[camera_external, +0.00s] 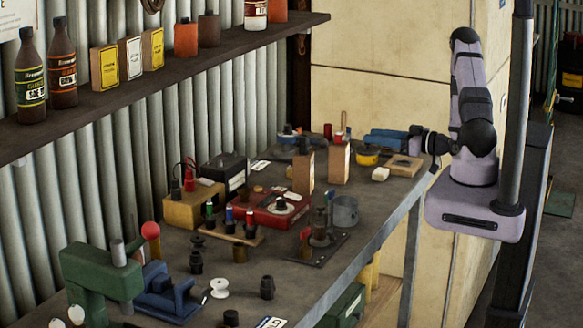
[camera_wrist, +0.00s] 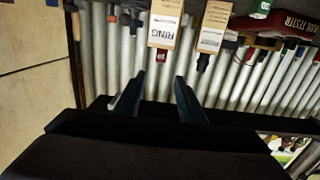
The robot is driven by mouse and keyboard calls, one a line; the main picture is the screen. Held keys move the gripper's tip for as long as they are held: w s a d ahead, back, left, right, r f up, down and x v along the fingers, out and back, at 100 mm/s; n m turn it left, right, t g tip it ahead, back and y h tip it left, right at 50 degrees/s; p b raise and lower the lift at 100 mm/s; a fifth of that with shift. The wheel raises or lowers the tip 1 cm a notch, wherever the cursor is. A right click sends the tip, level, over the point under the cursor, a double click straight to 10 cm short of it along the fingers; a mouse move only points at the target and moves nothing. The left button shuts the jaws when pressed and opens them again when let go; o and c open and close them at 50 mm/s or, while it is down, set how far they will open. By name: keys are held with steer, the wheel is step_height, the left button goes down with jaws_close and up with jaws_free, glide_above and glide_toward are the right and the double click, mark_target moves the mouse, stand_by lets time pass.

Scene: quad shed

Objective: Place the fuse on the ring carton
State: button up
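The ring carton (camera_external: 340,165) stands upright on the bench, tan and box-shaped. In the wrist view, which is upside down, its label RING (camera_wrist: 167,32) is readable. A small red piece with white marking (camera_external: 339,137), probably the fuse, is at the carton's top end; it also shows in the wrist view (camera_wrist: 160,55). It looks upright and appears to rest on the carton. My gripper (camera_wrist: 158,88) is open, its two dark fingers apart with nothing between them. In the external view my gripper (camera_external: 431,147) is right of the carton, apart from it.
A second carton (camera_external: 303,172) with a dark piece on top stands left of the ring carton. A wooden block with a hole (camera_external: 404,166), a yellow round item (camera_external: 367,156) and a grey cup (camera_external: 345,211) are nearby. Several tools crowd the bench; a shelf (camera_external: 200,65) hangs above.

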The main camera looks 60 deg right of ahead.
steer(key=f+g, duration=0.2)
steer(key=g, duration=0.1)
steer(key=w+a+f+n+g+h, duration=0.1)
steer(key=f+g, duration=0.1)
steer(key=f, duration=0.1)
steer(key=a+f+g, duration=0.1)
steer(key=f+g, duration=0.1)
steer(key=g, duration=0.1)
steer(key=shift+w+a+f+g+h, duration=0.15)
steer(key=shift+w+f+g+h, duration=0.15)
steer(key=shift+f, duration=0.1)
steer(key=s+a+g, duration=0.1)
steer(key=a, duration=0.1)
steer(key=s+a+g, duration=0.2)
steer(key=a, duration=0.1)
steer(key=s+a+g, duration=0.1)
steer(key=s+a, duration=0.1)
steer(key=a, duration=0.1)
steer(key=shift+r+m+g, duration=0.3)
steer(key=shift+m+g, duration=0.1)
steer(key=s+a+r+g+y, duration=0.1)
steer(key=s+a+g, duration=0.3)
steer(key=s+a, duration=0.5)
steer(key=shift+a+r+y, duration=0.3)
steer(key=shift+a+r, duration=0.5)
steer(key=shift+a, duration=0.05)
